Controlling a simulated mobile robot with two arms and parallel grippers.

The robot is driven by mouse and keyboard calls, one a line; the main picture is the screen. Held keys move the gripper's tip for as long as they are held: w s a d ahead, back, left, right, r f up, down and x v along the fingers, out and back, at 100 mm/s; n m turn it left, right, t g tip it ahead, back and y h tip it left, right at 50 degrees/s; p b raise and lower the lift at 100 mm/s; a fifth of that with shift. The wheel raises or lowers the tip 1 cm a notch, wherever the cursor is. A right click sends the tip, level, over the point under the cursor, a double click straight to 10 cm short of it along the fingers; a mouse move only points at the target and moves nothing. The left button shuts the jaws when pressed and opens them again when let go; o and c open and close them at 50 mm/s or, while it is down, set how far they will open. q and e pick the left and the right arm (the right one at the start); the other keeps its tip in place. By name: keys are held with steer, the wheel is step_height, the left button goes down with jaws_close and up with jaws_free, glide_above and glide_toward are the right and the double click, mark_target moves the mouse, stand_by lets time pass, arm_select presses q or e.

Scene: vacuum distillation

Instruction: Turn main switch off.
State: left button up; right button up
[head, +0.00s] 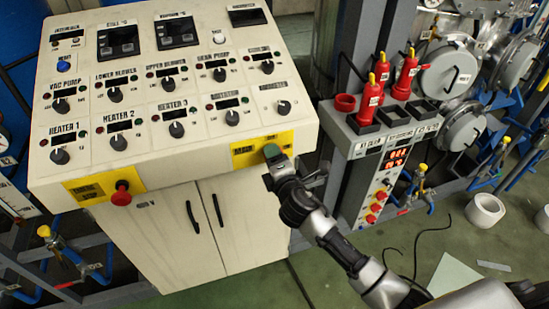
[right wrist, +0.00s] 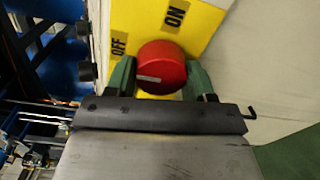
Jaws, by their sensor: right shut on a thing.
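The main switch is a round red knob (right wrist: 165,62) with a short white mark, on a yellow plate (right wrist: 208,18) labelled OFF and ON. In the right wrist view the white mark lies nearly level, left of the knob's middle, below the OFF label (right wrist: 118,46). The ON label (right wrist: 175,16) is above the knob. My right gripper (right wrist: 160,76) has its green fingers on both sides of the knob, shut on it. In the head view my right gripper (head: 273,154) covers the knob at the yellow plate (head: 246,153) on the cabinet's front right edge. My left gripper is out of view.
The white control cabinet (head: 163,183) carries several black knobs and displays. A red button (head: 121,194) sits on its front left edge. A grey rack (head: 352,146) with red-handled tools (head: 405,75) stands to the right. Pipes and valves flank both sides.

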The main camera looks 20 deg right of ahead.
stand_by(0.4)
steer(key=o, duration=0.9)
steer(key=shift+o, duration=0.2)
steer(key=s+b, duration=0.2)
steer(key=s, duration=0.8)
steer(key=shift+s+d+r, duration=0.15)
steer(key=shift+s+r, duration=0.05)
steer(key=shift+s, duration=0.2)
